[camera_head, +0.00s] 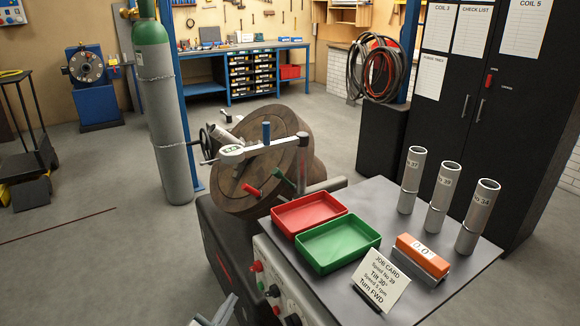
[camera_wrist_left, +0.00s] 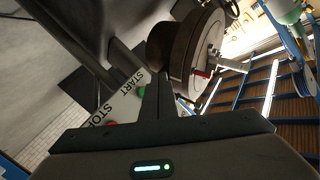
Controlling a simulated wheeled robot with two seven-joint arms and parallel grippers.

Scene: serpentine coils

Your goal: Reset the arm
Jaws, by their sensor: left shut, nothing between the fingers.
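My left gripper (camera_head: 222,312) shows only in part at the bottom edge of the head view, low and in front of the machine's control panel (camera_head: 275,285). In the left wrist view its fingers (camera_wrist_left: 156,82) are together with nothing between them. Beyond them are the START and STOP labels, a green button (camera_wrist_left: 143,91) and part of a red one. The gap between the fingers and the panel is hard to judge. My right gripper is in neither view.
A tilted round brown drum (camera_head: 270,165) with a clamp arm stands behind the panel. The grey bench top (camera_head: 395,245) holds a red tray (camera_head: 308,213), a green tray (camera_head: 338,245), a job card (camera_head: 383,279), an orange display (camera_head: 421,252) and three labelled tubes (camera_head: 438,200).

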